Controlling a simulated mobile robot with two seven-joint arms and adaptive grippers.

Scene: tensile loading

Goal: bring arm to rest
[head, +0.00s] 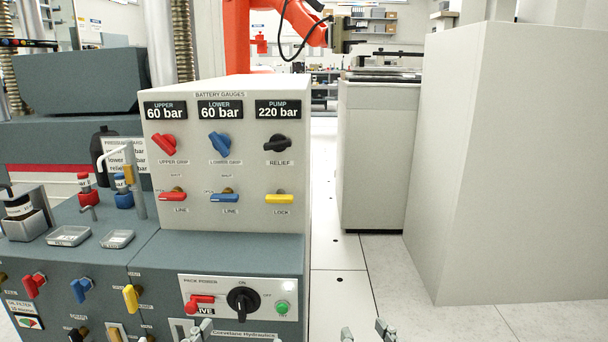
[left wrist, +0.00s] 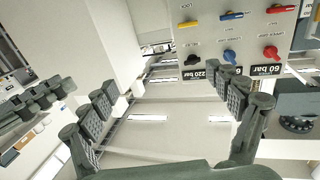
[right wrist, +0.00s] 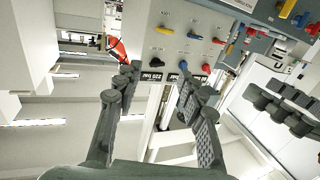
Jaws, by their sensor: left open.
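My right gripper (head: 366,332) shows only as two separate fingertips at the bottom edge of the head view, in front of the floor. In the right wrist view its fingers (right wrist: 157,78) are spread, with nothing between them. My left gripper (left wrist: 166,85) is open and empty in the left wrist view. In the head view, small grey tips (head: 194,335) at the bottom edge may belong to it. Each wrist view also shows the other gripper off to one side. Both grippers are apart from the gauge panel (head: 225,235).
The gauge panel reads upper 60, lower 60 and pump 220 bar, above coloured knobs. Below it is a power panel (head: 238,297). A teal bench (head: 90,235) with small trays is at left. A pale cabinet (head: 510,170) stands at right. Floor (head: 340,290) between them is clear.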

